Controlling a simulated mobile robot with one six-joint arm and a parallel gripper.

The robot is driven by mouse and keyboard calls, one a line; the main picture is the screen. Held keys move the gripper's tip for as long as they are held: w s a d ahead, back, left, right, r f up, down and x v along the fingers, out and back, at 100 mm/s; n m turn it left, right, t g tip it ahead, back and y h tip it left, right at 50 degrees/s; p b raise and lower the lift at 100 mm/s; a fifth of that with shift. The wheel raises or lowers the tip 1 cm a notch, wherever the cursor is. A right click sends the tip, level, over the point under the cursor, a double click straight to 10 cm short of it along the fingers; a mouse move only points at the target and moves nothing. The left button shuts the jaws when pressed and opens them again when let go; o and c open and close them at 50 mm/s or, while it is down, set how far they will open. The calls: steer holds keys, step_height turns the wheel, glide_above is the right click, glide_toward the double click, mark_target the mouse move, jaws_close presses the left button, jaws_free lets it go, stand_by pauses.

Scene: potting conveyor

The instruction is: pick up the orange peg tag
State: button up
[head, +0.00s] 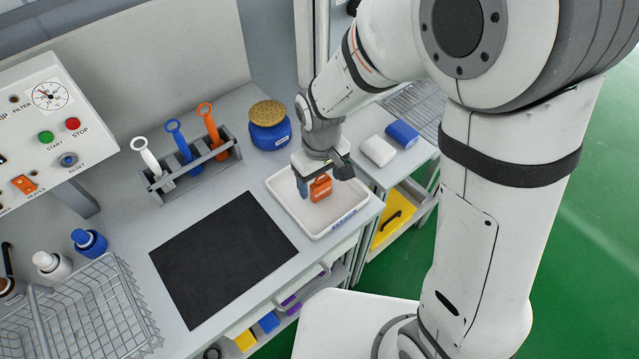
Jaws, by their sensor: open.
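An orange piece with pale lettering and a small loop on top, which looks like the orange peg tag (320,189), is in a white tray (290,207) at the right end of the bench. My gripper (322,176) is open, pointing down over the tray, with its jaws close around or just above the orange piece. I cannot tell whether they touch it. A blue-grey part shows at the left jaw; I cannot tell if it is a finger or a separate thing.
A grey rack (190,168) holds white, blue and orange ring-handled tools. A blue jar (270,130) stands behind the tray. A black mat (222,258) lies left of it, and a wire basket (85,312) is at front left. A side cart (400,178) adjoins the bench at right.

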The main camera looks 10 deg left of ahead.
steer(key=shift+f, duration=1.45)
steer(key=shift+c, duration=0.3)
steer(key=c, duration=1)
step_height(320, 180, up, 10)
steer(key=shift+r, duration=0.1)
